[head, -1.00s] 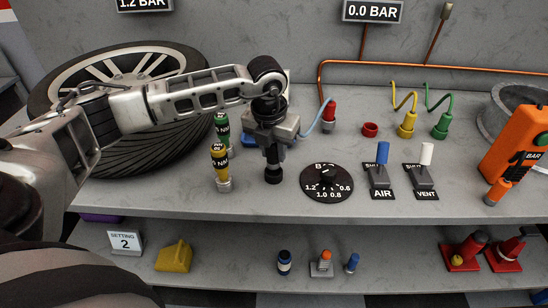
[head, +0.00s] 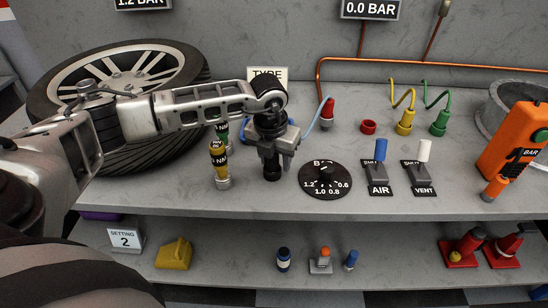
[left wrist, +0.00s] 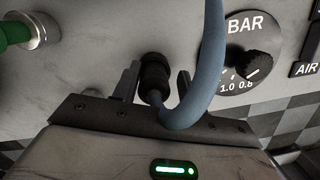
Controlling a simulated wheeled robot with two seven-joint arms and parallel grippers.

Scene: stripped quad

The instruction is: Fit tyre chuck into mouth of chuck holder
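The tyre chuck seems to be the black upright cylinder (head: 271,171) on the bench. In the left wrist view the black cylinder (left wrist: 154,76) has a blue-grey hose at its near end. My left gripper (head: 274,155) points down over it. In the wrist view its two fingers (left wrist: 156,84) stand on either side of the cylinder, with small gaps showing, so it looks open. I cannot clearly pick out the chuck holder; a red ring (head: 369,127) with an open mouth lies on the bench further right. My right gripper is out of view.
Yellow (head: 218,168) and green-marked tools stand just left of my gripper, before the tyre (head: 120,85). A black dial (head: 325,180), AIR switch (head: 379,172) and VENT switch (head: 421,172) lie to the right. A red connector (head: 327,112) with the blue hose stands behind.

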